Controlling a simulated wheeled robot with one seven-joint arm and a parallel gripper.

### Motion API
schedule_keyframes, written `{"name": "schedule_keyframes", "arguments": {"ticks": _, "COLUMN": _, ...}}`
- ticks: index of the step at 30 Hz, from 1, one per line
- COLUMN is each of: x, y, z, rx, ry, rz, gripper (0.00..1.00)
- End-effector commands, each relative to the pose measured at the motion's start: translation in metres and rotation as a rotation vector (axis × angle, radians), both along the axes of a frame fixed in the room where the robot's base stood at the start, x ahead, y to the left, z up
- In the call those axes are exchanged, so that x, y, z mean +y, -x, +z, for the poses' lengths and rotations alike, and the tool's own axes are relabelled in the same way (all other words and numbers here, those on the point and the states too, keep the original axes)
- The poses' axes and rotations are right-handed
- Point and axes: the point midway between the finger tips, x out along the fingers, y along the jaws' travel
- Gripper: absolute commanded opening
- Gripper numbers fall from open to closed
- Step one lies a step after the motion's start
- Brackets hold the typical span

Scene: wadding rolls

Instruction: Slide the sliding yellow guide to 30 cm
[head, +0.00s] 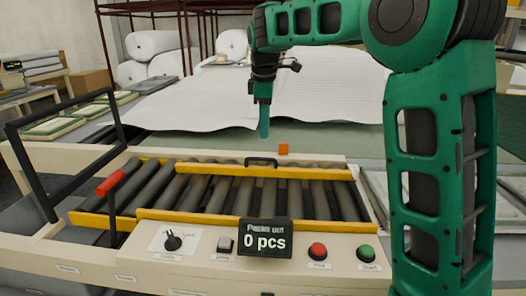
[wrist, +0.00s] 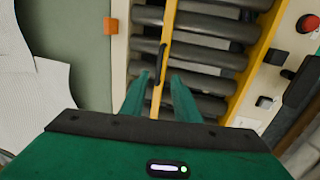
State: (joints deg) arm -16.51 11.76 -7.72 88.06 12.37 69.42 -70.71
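The sliding yellow guide (head: 215,170) is a bar lying across the far side of the dark rollers. It also shows in the wrist view (wrist: 172,28). Its black handle (head: 262,161) stands at its middle and also shows in the wrist view (wrist: 162,62). My gripper (head: 264,135) hangs pointing down above the handle, apart from it in the head view. In the wrist view its two green fingers (wrist: 161,77) are spread, with the near end of the handle appearing between the tips. The gripper is open and empty. No 30 cm mark is readable.
A small orange block (head: 283,148) sits on the far frame edge, behind the handle. A front yellow rail (head: 185,217) bounds the rollers. The near panel has a "0 pcs" display (head: 265,240), red button (head: 317,251) and green button (head: 366,252). White wadding (head: 325,95) lies behind.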

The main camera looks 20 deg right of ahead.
Motion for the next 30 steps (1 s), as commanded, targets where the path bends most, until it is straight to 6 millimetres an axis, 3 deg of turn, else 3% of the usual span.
{"name": "schedule_keyframes", "arguments": {"ticks": 5, "x": -0.004, "y": -0.004, "z": -0.019, "rx": 0.004, "ry": 0.002, "rz": -0.002, "gripper": 0.29}}
{"name": "schedule_keyframes", "arguments": {"ticks": 18, "x": -0.013, "y": -0.016, "z": -0.089, "rx": 0.003, "ry": 0.000, "rz": -0.007, "gripper": 0.29}}
{"name": "schedule_keyframes", "arguments": {"ticks": 24, "x": -0.014, "y": -0.019, "z": -0.103, "rx": 0.002, "ry": 0.001, "rz": -0.007, "gripper": 0.29}}
{"name": "schedule_keyframes", "arguments": {"ticks": 30, "x": -0.015, "y": -0.019, "z": -0.105, "rx": 0.002, "ry": 0.001, "rz": -0.007, "gripper": 0.29}}
